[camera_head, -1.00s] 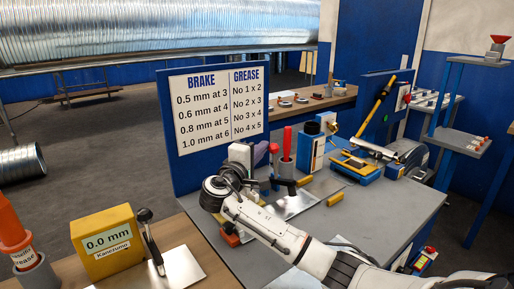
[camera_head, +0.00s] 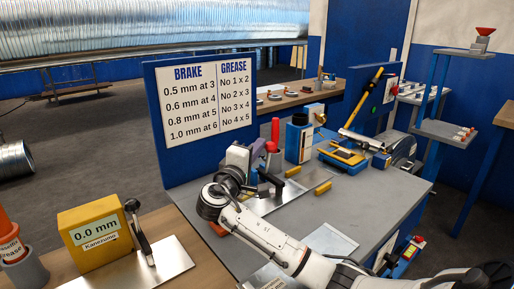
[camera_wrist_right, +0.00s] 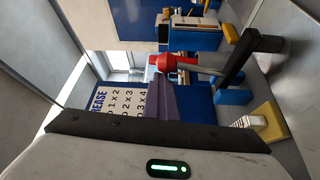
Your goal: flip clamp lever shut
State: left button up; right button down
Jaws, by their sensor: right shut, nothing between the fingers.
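In the head view my right gripper (camera_head: 231,180) reaches in from the lower right to the near side of the blue board. It is shut and empty, and its fingertips are hard to make out. Just beyond it are a red-tipped upright handle (camera_head: 275,132) and a black lever (camera_head: 271,181) over a metal sheet. In the right wrist view a red knob (camera_wrist_right: 166,62) on a grey rod lies near a black bar (camera_wrist_right: 244,58). Which part is the clamp lever is not certain. A purple-grey block (camera_head: 238,155) stands close beside the gripper. My left gripper is not in view.
The blue board with a brake and grease sign (camera_head: 208,103) rises behind the workbench (camera_head: 370,195). Yellow blocks (camera_head: 323,188) and a blue-yellow device (camera_head: 342,156) lie to the right. A yellow gauge box (camera_head: 95,235) and another upright lever (camera_head: 139,227) stand at the left.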

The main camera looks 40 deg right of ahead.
jog(key=shift+s+d+f, duration=0.15)
jog(key=shift+s+f, duration=0.05)
jog(key=p+v, duration=0.1)
jog(key=v, duration=0.6)
jog(key=shift+a, duration=0.35)
jog(key=shift+r, duration=0.15)
